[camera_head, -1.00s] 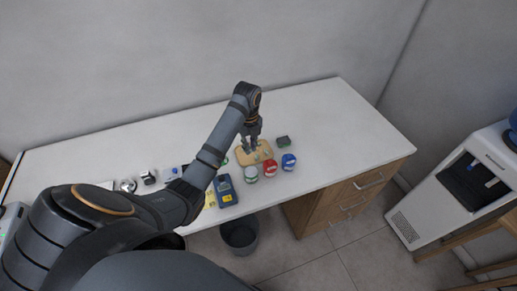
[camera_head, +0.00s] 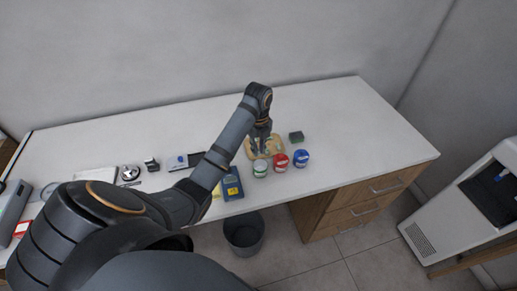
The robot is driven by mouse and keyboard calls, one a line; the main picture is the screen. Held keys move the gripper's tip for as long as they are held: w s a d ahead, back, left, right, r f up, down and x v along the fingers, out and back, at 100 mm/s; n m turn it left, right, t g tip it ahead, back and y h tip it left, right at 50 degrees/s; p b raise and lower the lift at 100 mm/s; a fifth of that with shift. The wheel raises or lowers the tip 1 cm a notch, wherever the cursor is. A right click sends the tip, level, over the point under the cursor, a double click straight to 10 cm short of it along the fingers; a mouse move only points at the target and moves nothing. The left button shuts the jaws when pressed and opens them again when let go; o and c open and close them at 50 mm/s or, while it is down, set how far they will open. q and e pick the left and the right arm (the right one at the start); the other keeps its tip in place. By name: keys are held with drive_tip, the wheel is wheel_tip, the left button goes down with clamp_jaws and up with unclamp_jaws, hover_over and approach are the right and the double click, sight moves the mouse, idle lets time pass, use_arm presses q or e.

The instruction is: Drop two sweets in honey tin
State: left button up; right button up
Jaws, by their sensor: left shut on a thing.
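A tan tray (camera_head: 249,153) with small greenish pieces, which look like the sweets, lies on the white counter. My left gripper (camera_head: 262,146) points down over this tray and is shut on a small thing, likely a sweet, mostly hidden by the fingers. Three small tins stand in front of the tray: one white and green (camera_head: 260,170), one red (camera_head: 281,160) and one blue (camera_head: 301,158). Their labels are too small to read, so I cannot tell which is the honey tin. My right gripper is not in view.
A dark green block (camera_head: 296,137) lies behind the blue tin. A blue device (camera_head: 232,186) with a yellow label lies left of the tins. Several small items lie farther left. The counter (camera_head: 365,135) is clear at the right. A grey bin (camera_head: 244,233) stands on the floor.

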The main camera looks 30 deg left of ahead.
use_arm(q)
drive_tip(key=o, duration=0.8)
drive_tip(key=shift+c, duration=0.2)
